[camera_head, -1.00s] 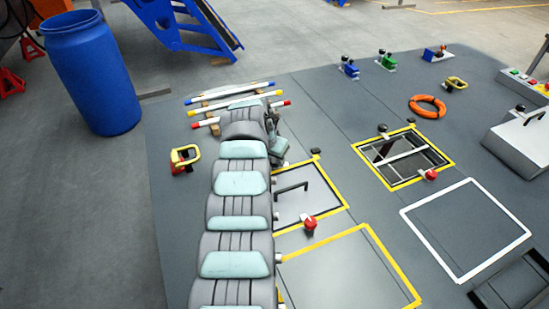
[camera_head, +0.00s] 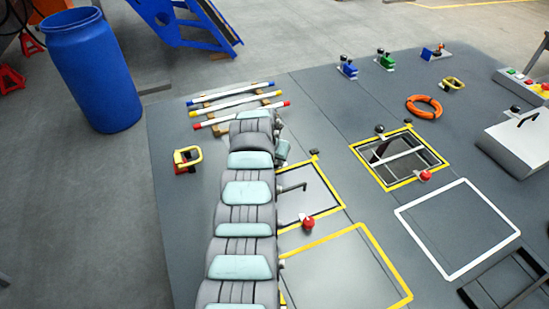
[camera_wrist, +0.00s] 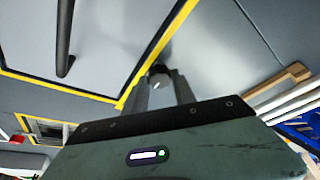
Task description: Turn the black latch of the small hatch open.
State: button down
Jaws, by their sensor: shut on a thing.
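The small hatch (camera_head: 318,190) is a grey panel in a yellow frame, with a black bar handle (camera_head: 291,188), beside my arm in the head view. Its black latch (camera_head: 314,153) sits at the far corner of the frame. A red knob (camera_head: 308,222) sits at the near edge. In the wrist view my gripper (camera_wrist: 160,86) has its fingers closed around the dark latch (camera_wrist: 158,71) at the yellow corner. The hatch panel (camera_wrist: 105,40) lies flat there. My arm hides the hatch's left side and much of the gripper in the head view.
A second yellow-framed opening (camera_head: 436,153) lies to the right, with its own black and red knobs. Striped bars (camera_head: 235,100) lie beyond my arm. An orange ring (camera_head: 424,106) lies farther back.

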jog(key=c, duration=1)
grip_release()
jog(key=shift+c, duration=0.2)
jog(key=shift+r, duration=0.15)
jog(key=shift+s+a+r+p, duration=0.15)
jog(key=shift+r+p, duration=0.15)
jog(key=shift+r, duration=0.4)
jog(key=p+v, duration=0.1)
jog(key=v, duration=0.8)
jog(key=shift+s, duration=0.15)
